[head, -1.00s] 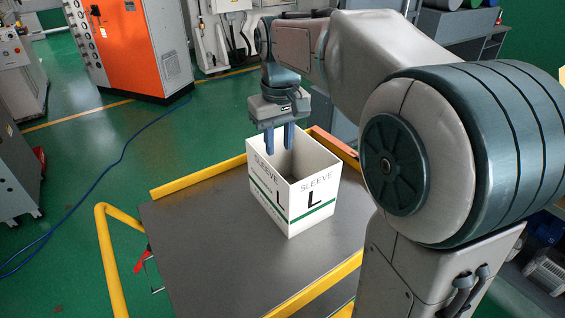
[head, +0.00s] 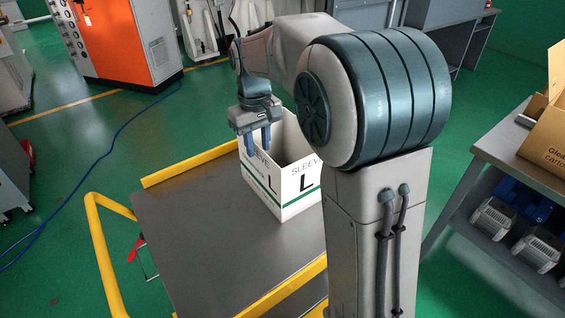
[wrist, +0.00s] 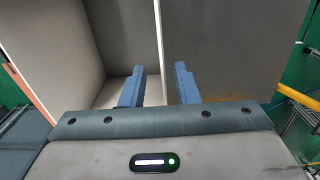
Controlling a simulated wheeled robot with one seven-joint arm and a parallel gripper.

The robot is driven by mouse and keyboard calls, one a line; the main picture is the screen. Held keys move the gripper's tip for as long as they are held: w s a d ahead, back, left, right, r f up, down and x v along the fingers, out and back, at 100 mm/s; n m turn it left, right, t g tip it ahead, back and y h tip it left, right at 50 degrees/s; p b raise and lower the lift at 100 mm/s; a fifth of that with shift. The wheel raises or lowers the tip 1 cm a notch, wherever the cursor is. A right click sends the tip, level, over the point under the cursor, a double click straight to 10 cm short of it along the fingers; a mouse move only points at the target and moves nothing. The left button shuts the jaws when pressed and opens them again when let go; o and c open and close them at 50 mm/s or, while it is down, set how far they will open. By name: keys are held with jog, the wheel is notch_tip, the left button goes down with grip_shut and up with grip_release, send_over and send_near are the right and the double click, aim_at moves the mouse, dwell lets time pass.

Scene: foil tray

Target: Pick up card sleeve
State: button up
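The card sleeve (head: 290,187) is a white, open-topped box with black "SLEEVE" and "L" print and green bands. It stands upright on a grey table top (head: 215,235). My gripper (head: 257,150) is at its left wall, pointing down, with its two blue fingers apart. One finger shows in front of the wall's outer face, the other on the inner side. In the wrist view the wall's pale top edge (wrist: 158,45) runs between the fingers (wrist: 158,88), with visible gaps to both. My arm hides part of the sleeve's right side.
Yellow rails (head: 190,163) border the table, with a taller yellow handle (head: 100,240) at left. A side bench (head: 530,165) with a cardboard box (head: 540,130) stands at right. The table top left of the sleeve is clear.

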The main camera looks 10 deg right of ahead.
notch_tip(320, 180, down, 5)
jog(key=shift+a+r, duration=0.15)
jog(key=shift+r, duration=0.05)
grip_shut()
